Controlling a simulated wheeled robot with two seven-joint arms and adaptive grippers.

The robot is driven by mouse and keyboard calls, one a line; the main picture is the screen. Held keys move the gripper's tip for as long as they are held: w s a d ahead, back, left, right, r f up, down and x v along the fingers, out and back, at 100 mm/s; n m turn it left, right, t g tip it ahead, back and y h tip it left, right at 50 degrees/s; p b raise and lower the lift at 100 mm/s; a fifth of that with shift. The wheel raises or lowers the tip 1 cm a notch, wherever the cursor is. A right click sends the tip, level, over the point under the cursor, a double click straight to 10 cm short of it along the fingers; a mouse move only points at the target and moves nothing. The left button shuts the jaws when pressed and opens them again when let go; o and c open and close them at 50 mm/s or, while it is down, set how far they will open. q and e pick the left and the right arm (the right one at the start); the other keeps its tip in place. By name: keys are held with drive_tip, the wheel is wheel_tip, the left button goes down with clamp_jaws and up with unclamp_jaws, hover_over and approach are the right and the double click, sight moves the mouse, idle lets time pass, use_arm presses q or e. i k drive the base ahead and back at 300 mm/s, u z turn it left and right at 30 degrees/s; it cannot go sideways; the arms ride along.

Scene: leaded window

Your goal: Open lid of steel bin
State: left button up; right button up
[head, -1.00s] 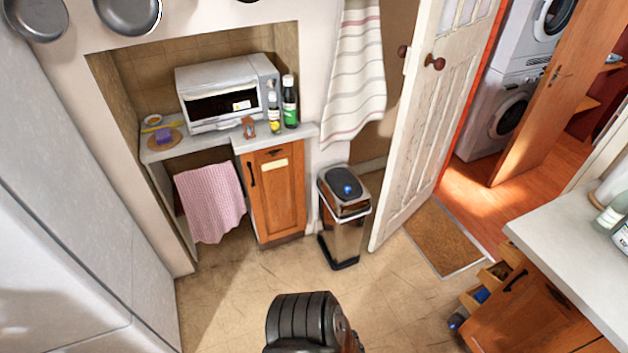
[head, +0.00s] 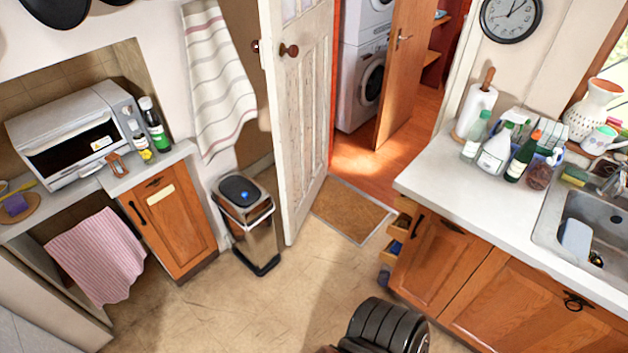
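The steel bin (head: 258,240) stands upright on the floor, left of centre in the head view, between the wooden cabinet and the white door. Its dark lid (head: 236,186) lies flat on top and looks closed, with a small blue spot on it. A metal rim runs around the top, and the base is black. Neither of my grippers shows in the head view. A dark ribbed part of my own body shows at the bottom edge, well apart from the bin.
The open white door (head: 300,120) stands just right of the bin. A wooden cabinet (head: 172,225) is on its left, and a striped towel (head: 218,85) hangs above. A doormat (head: 350,208) lies to the right, before a counter (head: 480,200). The floor (head: 215,310) in front is clear.

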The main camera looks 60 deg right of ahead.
sight(241, 191)
drive_tip(key=z, duration=1.4)
drive_tip(key=k, duration=0.1)
